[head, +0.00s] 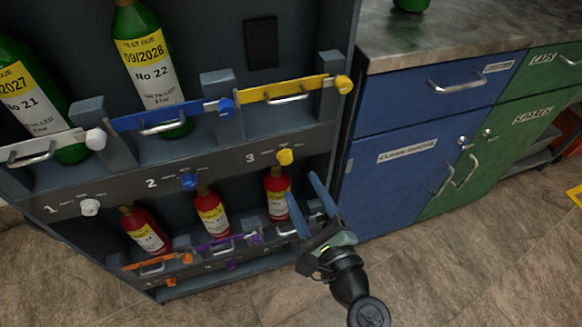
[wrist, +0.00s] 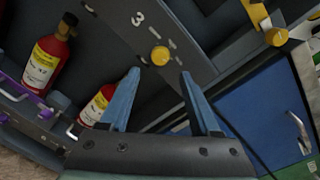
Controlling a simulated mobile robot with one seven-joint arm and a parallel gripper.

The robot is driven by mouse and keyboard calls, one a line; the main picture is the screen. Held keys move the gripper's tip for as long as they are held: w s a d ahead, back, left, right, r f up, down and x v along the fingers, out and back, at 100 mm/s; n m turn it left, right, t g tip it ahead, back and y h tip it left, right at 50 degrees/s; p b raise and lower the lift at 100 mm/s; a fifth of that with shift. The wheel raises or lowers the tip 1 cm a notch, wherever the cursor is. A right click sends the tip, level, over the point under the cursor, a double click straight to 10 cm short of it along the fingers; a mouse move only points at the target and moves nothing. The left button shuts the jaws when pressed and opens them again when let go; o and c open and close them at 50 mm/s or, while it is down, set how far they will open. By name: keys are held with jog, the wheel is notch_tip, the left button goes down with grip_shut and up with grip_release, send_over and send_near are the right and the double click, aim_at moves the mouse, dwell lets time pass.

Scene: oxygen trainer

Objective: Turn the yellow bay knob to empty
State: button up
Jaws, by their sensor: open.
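The yellow bay knob (head: 284,157) sits on the dark rack face beside the number 3, with small label marks around it that are too small to read. It also shows in the wrist view (wrist: 160,56), ahead of the fingertips and between their lines. My gripper (head: 301,193) is open and empty, with its two blue fingers apart, just below and right of the knob in the head view. In the wrist view my gripper (wrist: 158,75) points at the rack face, and the fingers look apart from the knob.
A yellow bar (head: 290,90) with a handle and round end crosses the bay above. A white knob (head: 90,207) and a blue knob (head: 189,181) mark bays 1 and 2. Red bottles (head: 212,214) stand below. A blue cabinet (head: 400,180) is at right; floor in front is clear.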

aim_at(288, 162)
jog(key=x, duration=0.6)
jog(key=shift+w+a+b, duration=0.15)
jog(key=shift+w+b, duration=0.05)
jog(key=shift+b, duration=0.2)
grip_shut()
